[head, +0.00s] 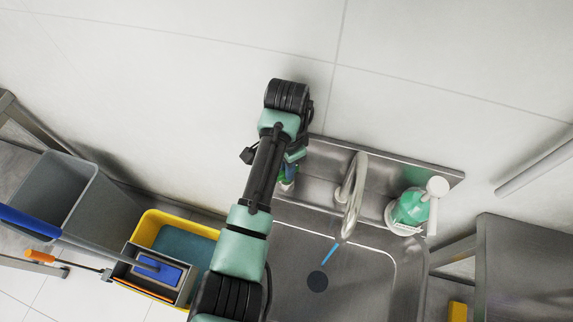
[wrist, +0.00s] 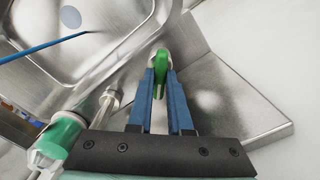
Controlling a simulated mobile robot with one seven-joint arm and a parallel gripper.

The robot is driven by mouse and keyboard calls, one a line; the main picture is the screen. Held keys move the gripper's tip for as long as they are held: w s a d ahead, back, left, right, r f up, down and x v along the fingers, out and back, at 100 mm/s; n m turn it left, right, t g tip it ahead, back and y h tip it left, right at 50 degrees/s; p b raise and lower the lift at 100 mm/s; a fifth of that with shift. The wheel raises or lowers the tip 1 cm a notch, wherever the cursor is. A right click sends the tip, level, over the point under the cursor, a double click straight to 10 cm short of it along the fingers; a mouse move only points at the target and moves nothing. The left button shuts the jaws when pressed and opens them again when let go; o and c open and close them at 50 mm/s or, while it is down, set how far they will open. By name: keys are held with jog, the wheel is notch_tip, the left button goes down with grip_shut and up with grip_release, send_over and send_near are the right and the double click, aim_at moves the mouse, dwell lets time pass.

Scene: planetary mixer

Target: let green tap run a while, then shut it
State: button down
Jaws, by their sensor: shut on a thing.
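The green tap handle (wrist: 162,62) stands on the metal sink ledge and shows between the blue fingertips in the wrist view. My gripper (wrist: 160,75) is shut on it. In the head view my gripper (head: 291,172) is at the ledge left of the curved spout, mostly hidden by my arm. The spout (head: 355,185) hangs over the basin. A blue stream of water (head: 330,254) runs from it toward the dark round drain (head: 317,281); the stream (wrist: 45,47) also shows in the wrist view.
A green-and-white pump bottle (head: 409,208) stands right of the spout. A yellow bucket (head: 150,228) and a grey bin (head: 70,200) are on the left. A metal table (head: 525,265) is on the right. The wall closes off the back.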

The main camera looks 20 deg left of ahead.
jog(key=shift+m, duration=0.4)
jog(key=shift+r+m+p, duration=0.15)
jog(key=shift+m+p, duration=0.3)
jog(key=shift+m, duration=0.55)
jog(key=m, duration=0.2)
jog(key=shift+m, duration=0.3)
jog(key=shift+p, duration=0.3)
jog(key=m+p, duration=0.1)
jog(key=m, duration=0.3)
jog(key=c, duration=0.7)
grip_release()
